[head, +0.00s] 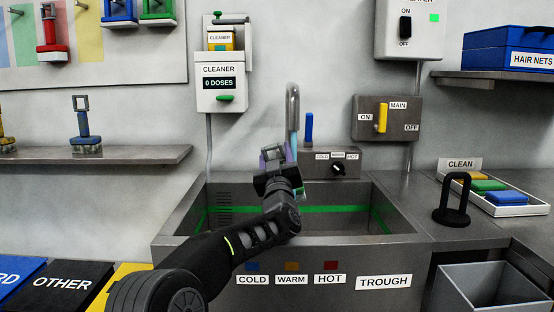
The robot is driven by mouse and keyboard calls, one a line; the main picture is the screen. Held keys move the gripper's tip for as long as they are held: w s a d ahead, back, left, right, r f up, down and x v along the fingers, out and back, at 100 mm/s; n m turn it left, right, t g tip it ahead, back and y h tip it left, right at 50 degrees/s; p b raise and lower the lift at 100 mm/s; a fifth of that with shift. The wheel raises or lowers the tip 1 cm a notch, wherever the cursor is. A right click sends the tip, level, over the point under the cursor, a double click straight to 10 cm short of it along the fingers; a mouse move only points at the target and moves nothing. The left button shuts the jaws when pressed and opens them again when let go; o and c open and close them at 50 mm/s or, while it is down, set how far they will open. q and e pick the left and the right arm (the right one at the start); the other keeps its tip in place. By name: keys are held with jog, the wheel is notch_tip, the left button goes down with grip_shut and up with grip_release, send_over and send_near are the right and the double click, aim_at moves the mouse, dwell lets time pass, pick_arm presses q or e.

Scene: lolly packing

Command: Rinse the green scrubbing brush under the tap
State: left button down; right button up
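A green brush-like tool (158,9) hangs on the wall board at the upper left, its top cut off by the picture edge. The tap (293,100) is a grey curved spout above the back of the steel trough (190,225). My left gripper (272,172) is over the trough, just below and left of the spout. A purple shape and a pale cyan shape (293,171) show behind it. I cannot tell whether the cyan is water, or whether the gripper holds anything; its fingers are mostly hidden. My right gripper is not in view.
A blue lever (309,127) and a temperature knob (338,169) are beside the tap. The main switch has a yellow lever (381,118). The cleaner dispenser (220,88) reads 0 doses. A black loop-handled object (454,205) stands right of the trough, near the clean tray (531,211).

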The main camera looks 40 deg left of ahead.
pick_arm(q)
jog(key=shift+d, duration=0.15)
jog(key=shift+d, duration=0.45)
jog(key=shift+a, duration=0.15)
dwell(0.4)
jog(key=shift+a, duration=0.45)
jog(key=shift+s+b, duration=0.1)
jog(key=shift+b, duration=0.2)
